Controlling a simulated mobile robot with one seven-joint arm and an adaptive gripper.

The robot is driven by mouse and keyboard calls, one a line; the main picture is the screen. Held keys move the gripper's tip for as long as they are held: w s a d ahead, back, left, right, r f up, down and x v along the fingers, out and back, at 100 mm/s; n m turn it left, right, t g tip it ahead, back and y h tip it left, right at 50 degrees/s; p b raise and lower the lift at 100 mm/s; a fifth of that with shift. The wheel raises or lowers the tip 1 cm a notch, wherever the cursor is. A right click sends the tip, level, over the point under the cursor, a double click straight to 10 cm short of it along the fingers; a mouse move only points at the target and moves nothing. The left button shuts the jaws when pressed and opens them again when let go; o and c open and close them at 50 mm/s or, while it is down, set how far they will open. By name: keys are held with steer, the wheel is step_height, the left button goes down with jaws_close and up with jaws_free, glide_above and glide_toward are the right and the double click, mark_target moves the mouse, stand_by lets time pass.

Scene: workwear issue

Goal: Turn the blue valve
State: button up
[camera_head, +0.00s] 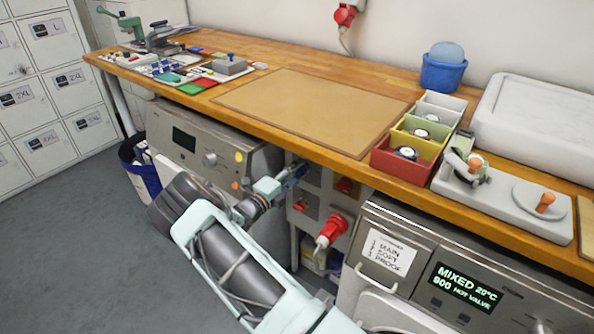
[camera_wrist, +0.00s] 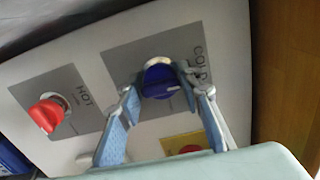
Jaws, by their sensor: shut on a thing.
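The blue valve (camera_wrist: 158,82) is a round knob with a pale mark, on a grey plate lettered COLD in the wrist view. My gripper (camera_wrist: 161,86) has its two blue-padded fingers on either side of the knob and is shut on it. In the head view my gripper (camera_head: 297,172) reaches under the front edge of the workbench to a grey panel between two machines. There the blue knob is mostly hidden by the gripper and cannot be made out clearly.
A red valve (camera_wrist: 46,114) marked HOT sits left of the blue one in the wrist view. A red knob on a yellow plate (camera_wrist: 184,143) is below, partly hidden. A red plug (camera_head: 331,231) juts from the panel. The workbench (camera_head: 240,118) overhangs my arm.

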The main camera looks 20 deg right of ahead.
stand_by(0.4)
steer(key=shift+s, duration=0.1)
steer(key=o, duration=1.2)
steer(key=v, duration=1.2)
